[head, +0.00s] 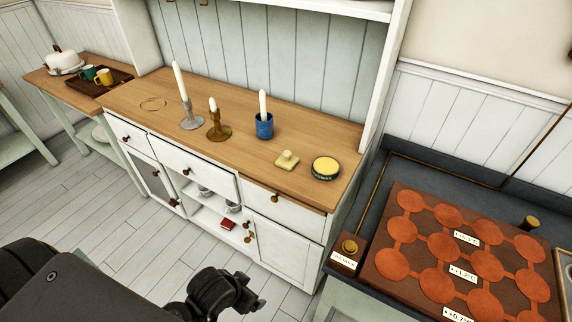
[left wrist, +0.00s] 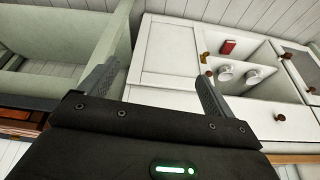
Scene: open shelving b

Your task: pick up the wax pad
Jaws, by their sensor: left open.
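A pale yellow square pad with a small knob, which looks like the wax pad (head: 287,163), lies on the wooden dresser top near its right front edge. A round tin with a yellow top (head: 326,168) stands just right of it. My left gripper (left wrist: 155,88) is open and empty in the left wrist view, with the white cabinet front beyond its fingers. In the head view the end of my left arm is low at the bottom, in front of the dresser and well apart from the pad. The pad is not seen in the left wrist view. My right gripper is not in view.
A blue cup with a candle (head: 264,125), a brass candlestick (head: 219,131) and a grey candlestick (head: 191,121) stand left of the pad. The dresser top (head: 240,158) is bare in front of them. A brown board with reddish discs (head: 375,265) lies at right.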

